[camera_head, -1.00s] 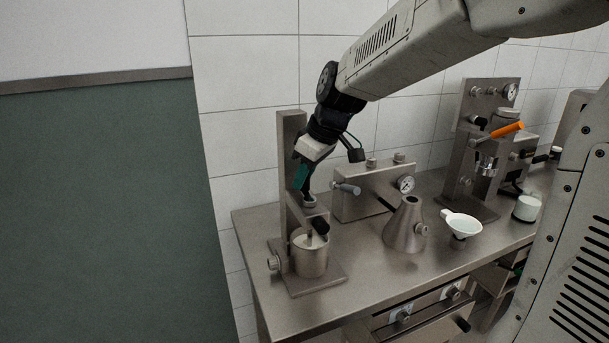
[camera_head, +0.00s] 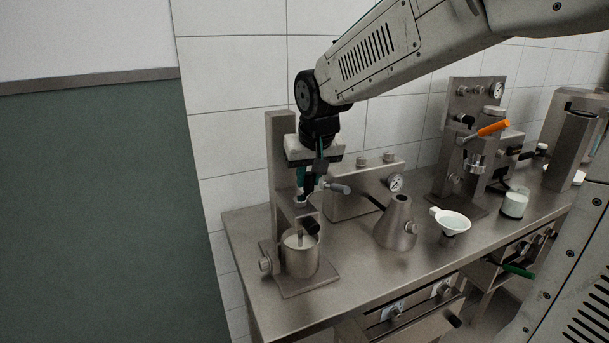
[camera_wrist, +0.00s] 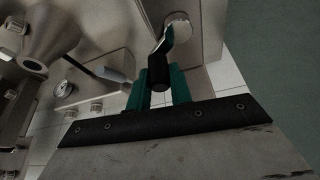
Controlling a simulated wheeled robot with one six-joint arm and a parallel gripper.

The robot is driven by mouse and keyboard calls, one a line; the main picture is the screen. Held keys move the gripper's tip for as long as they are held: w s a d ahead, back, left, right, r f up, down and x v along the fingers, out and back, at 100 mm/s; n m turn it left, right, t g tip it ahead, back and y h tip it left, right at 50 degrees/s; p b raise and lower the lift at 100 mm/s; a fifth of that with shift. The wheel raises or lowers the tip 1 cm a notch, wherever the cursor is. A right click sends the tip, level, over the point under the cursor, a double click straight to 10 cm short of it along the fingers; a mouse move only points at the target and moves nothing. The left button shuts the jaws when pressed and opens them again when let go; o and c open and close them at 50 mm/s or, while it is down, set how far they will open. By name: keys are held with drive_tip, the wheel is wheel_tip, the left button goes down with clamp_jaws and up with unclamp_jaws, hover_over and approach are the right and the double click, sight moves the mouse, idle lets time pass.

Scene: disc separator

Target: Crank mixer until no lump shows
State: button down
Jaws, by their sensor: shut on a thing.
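The mixer is a steel stand with a tall post (camera_head: 281,150) at the left end of the bench. Its steel cup (camera_head: 300,263) stands on the base plate, with a pale surface (camera_head: 293,241) and a stirring shaft inside; I cannot tell whether a lump shows. My gripper (camera_head: 304,190) points down beside the post, above the cup. In the wrist view, its green fingers (camera_wrist: 160,90) are shut on the black crank handle (camera_wrist: 158,71). The crank arm runs from there to a round hub (camera_wrist: 178,28). A black knob (camera_head: 311,225) shows just above the cup.
A steel box with a gauge (camera_head: 395,183) stands right of the mixer, its lever near my gripper. Further right are a steel cone (camera_head: 396,226), a white funnel (camera_head: 453,221), an espresso-like machine with orange handle (camera_head: 492,129) and a white-filled jar (camera_head: 514,204). The front middle of the bench (camera_head: 375,268) is clear.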

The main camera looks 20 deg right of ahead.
drive_tip(key=m, duration=0.1)
drive_tip(key=m+h, duration=0.1)
drive_tip(key=s+m, duration=0.1)
drive_tip(key=shift+s+d+m, duration=0.1)
drive_tip(key=shift+d+m, duration=0.15)
drive_tip(key=shift+m, duration=0.05)
drive_tip(key=shift+s+d+m+g+h, duration=0.1)
drive_tip(key=shift+s+m+g+h, duration=0.25)
drive_tip(key=shift+m, duration=0.55)
drive_tip(key=shift+s+d+m+g+h, duration=0.1)
drive_tip(key=shift+s+m+g+h, duration=0.25)
drive_tip(key=shift+m, duration=0.55)
drive_tip(key=c, duration=1.3)
unclamp_jaws()
drive_tip(key=shift+o, duration=0.2)
drive_tip(key=v, duration=0.7)
drive_tip(key=shift+a+r, duration=0.2)
drive_tip(key=shift+r, duration=0.15)
